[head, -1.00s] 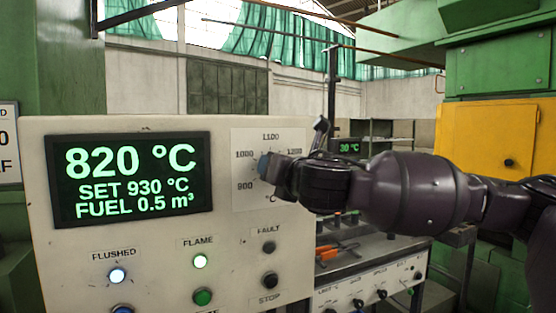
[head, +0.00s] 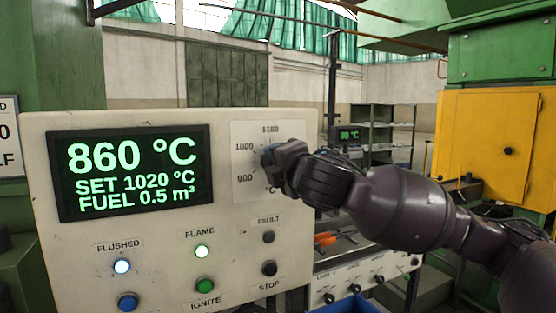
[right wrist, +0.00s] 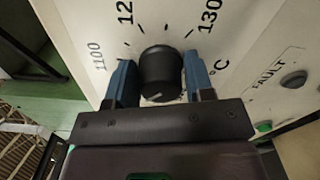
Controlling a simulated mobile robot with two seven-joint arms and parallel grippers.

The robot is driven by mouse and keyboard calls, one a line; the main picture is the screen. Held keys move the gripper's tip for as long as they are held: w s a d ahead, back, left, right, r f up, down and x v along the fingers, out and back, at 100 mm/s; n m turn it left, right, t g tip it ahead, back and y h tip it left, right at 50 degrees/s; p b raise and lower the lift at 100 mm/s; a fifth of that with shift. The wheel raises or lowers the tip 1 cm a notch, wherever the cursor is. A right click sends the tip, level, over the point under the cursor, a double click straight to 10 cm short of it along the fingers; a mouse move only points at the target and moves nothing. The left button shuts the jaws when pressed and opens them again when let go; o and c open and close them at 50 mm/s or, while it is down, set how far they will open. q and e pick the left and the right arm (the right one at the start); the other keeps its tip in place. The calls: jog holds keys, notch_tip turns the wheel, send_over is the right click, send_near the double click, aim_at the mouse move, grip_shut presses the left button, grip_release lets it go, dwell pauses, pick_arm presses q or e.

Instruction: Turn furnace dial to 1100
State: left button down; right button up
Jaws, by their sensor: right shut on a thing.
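The furnace dial (right wrist: 161,72) is a black round knob, seen in the right wrist view on a white scale plate (head: 243,207) marked with temperatures. My right gripper (right wrist: 160,82) is shut on the knob with one blue finger on each side. In the head view the gripper and arm cover the knob and the right part of the scale; 900, 1000 and 1100 show. The display (head: 130,172) reads 860 °C, SET 1020 °C and FUEL 0.5 m³. My left gripper is not in view.
The IGNITE button (head: 205,285), FAULT lamp (head: 268,237) and STOP button (head: 269,268) sit below the dial. A yellow cabinet (head: 490,140) stands at the right.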

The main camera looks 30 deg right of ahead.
jog(key=m, duration=0.3)
jog(key=shift+f+m+p, duration=0.1)
jog(key=shift+m+p, duration=0.2)
jog(key=shift+p, duration=0.05)
jog(key=m+p, duration=0.1)
jog(key=m, duration=0.4)
jog(key=shift+f, duration=0.15)
jog(key=shift+m, duration=0.3)
jog(key=o, duration=0.9)
